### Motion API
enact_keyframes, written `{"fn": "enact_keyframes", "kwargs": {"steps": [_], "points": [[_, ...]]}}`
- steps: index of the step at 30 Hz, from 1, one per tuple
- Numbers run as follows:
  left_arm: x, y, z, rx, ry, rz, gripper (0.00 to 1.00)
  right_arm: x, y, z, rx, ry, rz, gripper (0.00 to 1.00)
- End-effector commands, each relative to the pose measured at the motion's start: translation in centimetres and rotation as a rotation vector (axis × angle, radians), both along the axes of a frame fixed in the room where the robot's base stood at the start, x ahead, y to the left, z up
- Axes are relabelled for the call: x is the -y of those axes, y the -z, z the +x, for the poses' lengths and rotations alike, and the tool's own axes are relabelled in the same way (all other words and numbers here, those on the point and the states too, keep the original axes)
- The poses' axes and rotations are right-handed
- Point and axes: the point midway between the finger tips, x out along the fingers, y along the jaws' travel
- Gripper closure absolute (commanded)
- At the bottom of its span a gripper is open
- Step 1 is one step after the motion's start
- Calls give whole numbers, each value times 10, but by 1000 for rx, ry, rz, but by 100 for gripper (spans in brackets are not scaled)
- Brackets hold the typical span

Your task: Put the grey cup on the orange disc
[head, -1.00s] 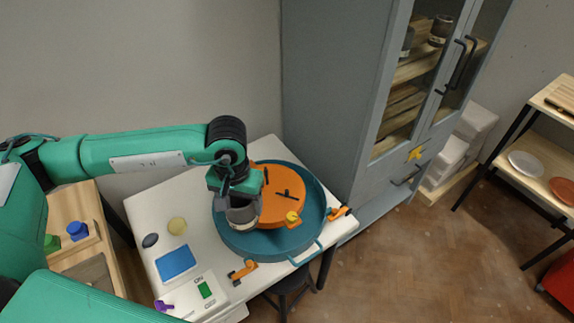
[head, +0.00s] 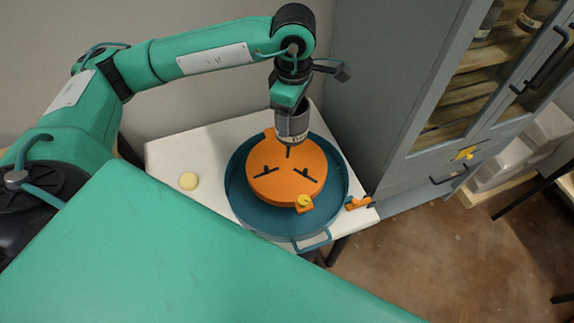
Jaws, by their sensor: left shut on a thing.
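The grey cup (head: 292,128) has a pale label and hangs below my left gripper (head: 290,108), which is shut on it. The orange disc (head: 272,176) lies inside a round teal basin (head: 239,204) on the white table. It has dark bars on top and a yellow knob (head: 304,201) at its front edge. My right gripper is not in view.
A grey cabinet (head: 385,95) stands close on the right. My own green arm covers the foreground.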

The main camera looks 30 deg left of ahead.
Motion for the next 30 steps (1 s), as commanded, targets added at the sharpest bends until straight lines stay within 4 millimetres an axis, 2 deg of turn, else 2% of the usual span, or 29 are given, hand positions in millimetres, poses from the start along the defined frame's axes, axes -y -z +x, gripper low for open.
{"fn": "enact_keyframes", "kwargs": {"steps": [6, 18, 21, 26, 30], "points": [[-5, -12, 6, 4, -425, -6, 61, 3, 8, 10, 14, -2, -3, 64], [-16, -35, 12, 3, -1163, -15, 61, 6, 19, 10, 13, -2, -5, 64], [-18, -39, 13, 1, -1283, -15, 61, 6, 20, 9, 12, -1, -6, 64], [-19, -42, 13, 0, -1388, -15, 61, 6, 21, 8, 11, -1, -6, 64], [-19, -32, 13, -3, -1409, -15, 61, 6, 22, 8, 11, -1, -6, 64]]}}
